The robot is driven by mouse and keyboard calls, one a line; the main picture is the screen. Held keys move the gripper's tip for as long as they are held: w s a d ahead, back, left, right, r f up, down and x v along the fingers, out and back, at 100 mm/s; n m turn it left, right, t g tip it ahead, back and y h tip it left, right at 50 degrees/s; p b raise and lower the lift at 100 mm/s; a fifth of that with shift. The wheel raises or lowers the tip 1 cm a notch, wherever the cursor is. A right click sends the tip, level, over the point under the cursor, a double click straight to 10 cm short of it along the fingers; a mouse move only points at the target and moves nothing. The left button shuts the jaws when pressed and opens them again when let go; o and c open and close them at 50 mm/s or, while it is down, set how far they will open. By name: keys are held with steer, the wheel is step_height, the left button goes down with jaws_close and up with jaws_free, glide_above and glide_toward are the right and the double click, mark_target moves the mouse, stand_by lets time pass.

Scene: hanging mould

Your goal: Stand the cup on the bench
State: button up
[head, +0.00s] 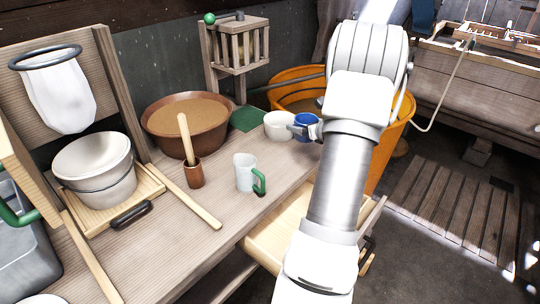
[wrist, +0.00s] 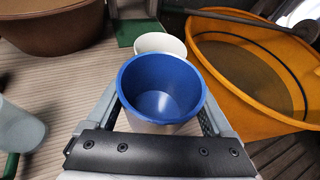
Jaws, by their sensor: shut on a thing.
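A cup with a blue inside and a pale lower outside (wrist: 160,85) sits upright between the fingers of my gripper (wrist: 162,104). My gripper is shut on it, with one finger on each side. In the head view the blue cup (head: 306,122) is at the far right edge of the bench (head: 212,208), partly hidden by my arm. I cannot tell whether its base touches the bench. A white cup (head: 278,125) stands just beside it, and shows behind it in the wrist view (wrist: 160,43).
A pale mug with a green handle (head: 245,172) stands mid-bench, near a brown pot with a stick (head: 194,175). A brown tub (head: 165,150) and green cloth (head: 247,118) are behind. An orange tub (head: 385,150) is right of the bench. Bare bench lies around the mug.

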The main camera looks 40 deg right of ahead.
steer(key=b, duration=0.2)
glide_above(273, 158)
step_height(273, 158, down, 6)
steer(key=shift+r, duration=0.2)
steer(key=shift+f+b, duration=0.3)
steer(key=shift+f, duration=1.65)
steer(key=shift+f, duration=0.1)
steer(key=shift+f+b, duration=0.15)
steer(key=shift+b, duration=0.15)
steer(key=o, duration=1.2)
steer(key=shift+o, duration=0.2)
steer(key=shift+r, duration=0.2)
steer(key=shift+s+a+r+p, duration=0.1)
steer(key=shift+s+r+p, duration=0.1)
steer(key=shift+p, duration=0.2)
steer(key=p+v, duration=0.1)
steer(key=v, duration=1)
steer(key=shift+s+a, duration=0.1)
steer(key=shift+s, duration=0.2)
